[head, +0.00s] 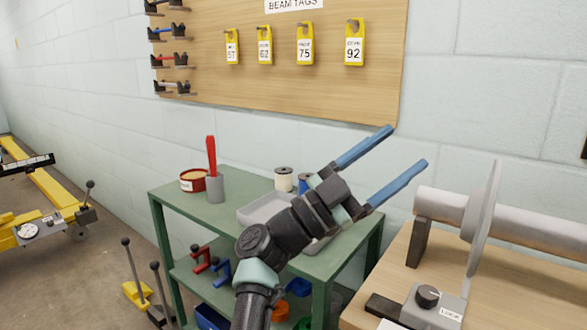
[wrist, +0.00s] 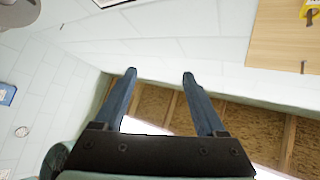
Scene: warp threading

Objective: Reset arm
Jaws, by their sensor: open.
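My gripper (head: 406,157) is in the middle right of the head view, raised in front of the wall above the green cart and the wooden bench. Its two blue fingers point up and to the right and stand wide apart, with nothing between them. The wrist view also shows my gripper (wrist: 160,75) with both fingers spread and empty, against pale wall and an open wood-framed part overhead. My dark arm reaches up from the bottom of the head view and hides part of the cart.
A green cart (head: 160,225) holds a red tin (head: 193,180), a grey cup (head: 215,188), a grey tray (head: 262,209) and spools. A wooden bench (head: 395,285) with a roller (head: 445,206) and disc stands at right. A tag board (head: 280,75) hangs behind. Yellow equipment (head: 50,188) stands left.

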